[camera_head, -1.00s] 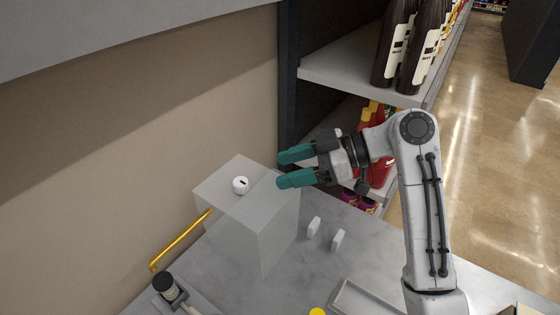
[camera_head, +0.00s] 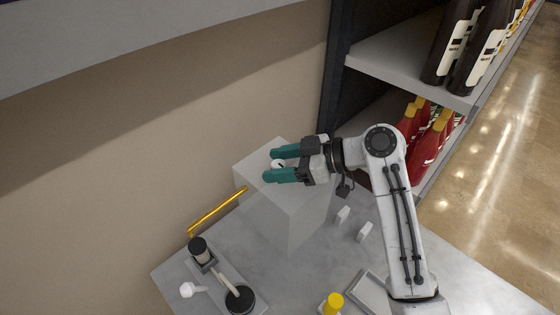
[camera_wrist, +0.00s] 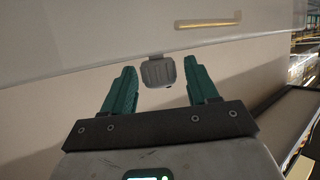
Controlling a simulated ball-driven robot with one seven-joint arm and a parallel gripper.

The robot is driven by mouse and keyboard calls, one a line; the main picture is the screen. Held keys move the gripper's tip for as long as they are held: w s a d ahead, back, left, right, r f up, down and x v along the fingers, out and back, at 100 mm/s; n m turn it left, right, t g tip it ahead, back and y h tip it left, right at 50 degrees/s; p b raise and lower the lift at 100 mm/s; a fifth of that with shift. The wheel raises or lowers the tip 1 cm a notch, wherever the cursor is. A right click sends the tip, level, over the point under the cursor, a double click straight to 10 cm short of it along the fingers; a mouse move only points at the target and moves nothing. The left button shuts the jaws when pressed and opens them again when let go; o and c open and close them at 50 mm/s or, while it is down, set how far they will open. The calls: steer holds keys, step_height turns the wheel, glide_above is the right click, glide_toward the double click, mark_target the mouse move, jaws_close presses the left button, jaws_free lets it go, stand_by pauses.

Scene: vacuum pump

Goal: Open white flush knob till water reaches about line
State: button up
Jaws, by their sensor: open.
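The white knob (camera_head: 277,163) sits on top of a pale, translucent-looking box (camera_head: 300,195) on the table. My gripper (camera_head: 269,165) is open, its teal fingers on either side of the knob in the head view. Whether a finger touches it cannot be told. In the wrist view, a grey-looking knob (camera_wrist: 158,72) shows between and slightly beyond the fingertips of my gripper (camera_wrist: 160,76), with gaps on both sides. I cannot make out a water level or a line on the box.
A gold rod (camera_head: 217,211) slants down from the box. A base with a black-capped cylinder (camera_head: 199,250) stands front left. Two small white blocks (camera_head: 353,223) and a yellow-topped item (camera_head: 333,303) are right and front. Shelves with bottles (camera_head: 425,135) rise behind my arm.

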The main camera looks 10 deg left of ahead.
steer(key=shift+c, duration=0.2)
steer(key=c, duration=0.9)
steer(key=shift+m+t, duration=0.6)
steer(key=shift+c, duration=0.2)
steer(key=m+t+h+p, duration=0.1)
steer(key=m+t, duration=0.1)
steer(key=m+t+h+p, duration=0.1)
steer(key=m+t, duration=0.1)
steer(key=t, duration=0.1)
steer(key=shift+s+a+r+m, duration=0.15)
steer(key=shift+s+r+m, duration=0.05)
steer(key=shift+m, duration=0.2)
steer(key=m+t+h+p, duration=0.2)
steer(key=m+t+h, duration=0.1)
steer(key=m, duration=0.1)
steer(key=shift+a+t+h, duration=0.1)
steer(key=shift+t+h, duration=0.3)
steer(key=m+h, duration=0.1)
steer(key=m+t+h+b, duration=0.1)
steer(key=m+h, duration=0.1)
steer(key=shift+f+m+t, duration=0.25)
steer(key=shift+m+t, duration=0.05)
steer(key=shift+t, duration=0.1)
steer(key=shift+r+m+t+h+b, duration=0.15)
steer(key=shift+m+t+h+b, duration=0.15)
steer(key=shift+m+h+b, duration=1.7)
steer(key=shift+h, duration=0.3)
